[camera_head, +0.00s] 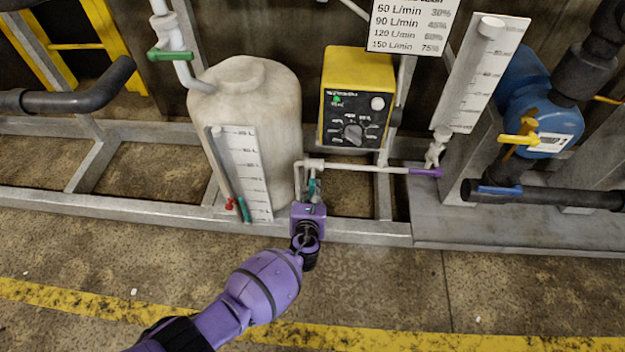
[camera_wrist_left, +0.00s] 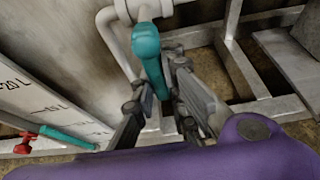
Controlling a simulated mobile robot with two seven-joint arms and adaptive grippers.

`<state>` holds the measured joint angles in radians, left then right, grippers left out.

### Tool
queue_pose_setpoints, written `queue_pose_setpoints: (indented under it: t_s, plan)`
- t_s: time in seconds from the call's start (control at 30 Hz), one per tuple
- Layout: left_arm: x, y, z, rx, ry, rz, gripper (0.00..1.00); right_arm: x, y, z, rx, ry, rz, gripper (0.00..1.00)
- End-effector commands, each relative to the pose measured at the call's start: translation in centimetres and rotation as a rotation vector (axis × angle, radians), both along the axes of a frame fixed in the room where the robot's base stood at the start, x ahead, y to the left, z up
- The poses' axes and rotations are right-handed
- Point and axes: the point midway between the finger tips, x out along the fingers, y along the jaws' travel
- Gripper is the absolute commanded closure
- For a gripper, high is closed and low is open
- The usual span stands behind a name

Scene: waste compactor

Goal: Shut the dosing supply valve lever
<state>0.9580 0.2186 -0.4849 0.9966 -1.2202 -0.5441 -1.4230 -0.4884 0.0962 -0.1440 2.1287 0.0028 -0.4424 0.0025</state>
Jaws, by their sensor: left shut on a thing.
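A teal valve lever (camera_head: 312,187) sits on white piping at the lower right of the pale dosing tank (camera_head: 262,100). In the left wrist view the teal lever (camera_wrist_left: 148,52) hangs down from the white pipe (camera_wrist_left: 118,45). My purple left gripper (camera_head: 311,200) reaches it from the front. Its fingers (camera_wrist_left: 160,95) are on both sides of the lever's lower end and shut on it. The gripper hides part of the lever in the head view. My right gripper is not in view.
A level gauge (camera_head: 246,170) with small red and teal handles (camera_head: 243,209) is left of my gripper. Steel frame rails (camera_head: 150,210) run low; the floor in front is clear.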

Motion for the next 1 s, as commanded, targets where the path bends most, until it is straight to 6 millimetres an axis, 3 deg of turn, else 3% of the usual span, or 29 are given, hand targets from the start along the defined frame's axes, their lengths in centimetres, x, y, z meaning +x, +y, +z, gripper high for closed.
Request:
queue_pose_setpoints:
  t_s: [0.37,0.4,0.53,0.87,1.0]
  plan:
    - [0.0,0.1,0.0,0.011,-0.001,0.000,1.00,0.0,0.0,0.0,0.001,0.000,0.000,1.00]
    - [0.0,0.1,0.0,0.010,-0.001,0.000,0.84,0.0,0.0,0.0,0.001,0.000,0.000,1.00]
    - [0.1,0.1,0.0,0.009,-0.001,0.000,0.68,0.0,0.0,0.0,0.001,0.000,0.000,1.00]
    - [0.0,0.0,0.1,0.005,-0.001,0.000,0.68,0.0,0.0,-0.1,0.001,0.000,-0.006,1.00]
    - [-1.0,0.1,0.3,0.004,0.000,0.001,0.68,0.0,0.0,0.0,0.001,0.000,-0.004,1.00]
